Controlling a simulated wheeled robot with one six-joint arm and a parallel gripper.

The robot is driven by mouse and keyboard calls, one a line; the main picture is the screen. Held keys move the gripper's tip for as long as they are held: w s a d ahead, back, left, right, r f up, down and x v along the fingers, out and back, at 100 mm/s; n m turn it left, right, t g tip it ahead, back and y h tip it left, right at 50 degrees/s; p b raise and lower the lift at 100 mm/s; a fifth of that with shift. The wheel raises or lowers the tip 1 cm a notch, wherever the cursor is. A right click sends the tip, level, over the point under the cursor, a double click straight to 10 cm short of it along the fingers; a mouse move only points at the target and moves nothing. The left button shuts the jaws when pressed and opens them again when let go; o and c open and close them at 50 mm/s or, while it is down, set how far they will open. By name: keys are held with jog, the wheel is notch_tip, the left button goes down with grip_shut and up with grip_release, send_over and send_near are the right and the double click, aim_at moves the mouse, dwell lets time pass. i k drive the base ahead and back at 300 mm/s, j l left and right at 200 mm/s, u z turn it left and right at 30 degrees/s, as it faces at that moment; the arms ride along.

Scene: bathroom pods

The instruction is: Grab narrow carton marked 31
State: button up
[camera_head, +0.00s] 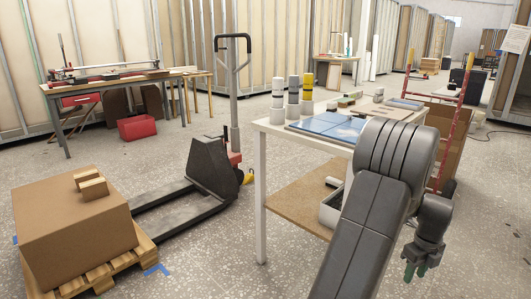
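No carton with a readable 31 shows in this view. A large brown cardboard box (75,225) sits on a wooden pallet at the lower left, with no number readable on it. Two small light-brown blocks (92,187) lie on its top; I cannot tell whether either is marked. My gripper (415,272) hangs at the lower right, pointing down, beside the white worktable and far from the box. Its two greenish fingertips look apart, with nothing seen between them.
A white worktable (262,190) holds several bottles (293,95) and a blue tile panel (325,126); my arm hides part of it. A pallet jack (212,170) stands behind the box. A red-railed cart (455,120) is at right.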

aim_at(95, 188)
jog(key=i+j+u, duration=0.1)
jog(key=u, duration=0.35)
jog(key=i+u, duration=0.45)
jog(key=i+l+u, duration=0.1)
jog(key=u, duration=0.4)
jog(key=i+l+u, duration=0.15)
jog(key=u, duration=0.3)
jog(key=i+l+u, duration=0.25)
jog(key=u, duration=0.15)
jog(key=i+l+u, duration=0.9)
jog(key=l+u, duration=0.3)
jog(key=l, duration=0.15)
jog(key=l+u, duration=0.3)
jog(key=l, duration=0.8)
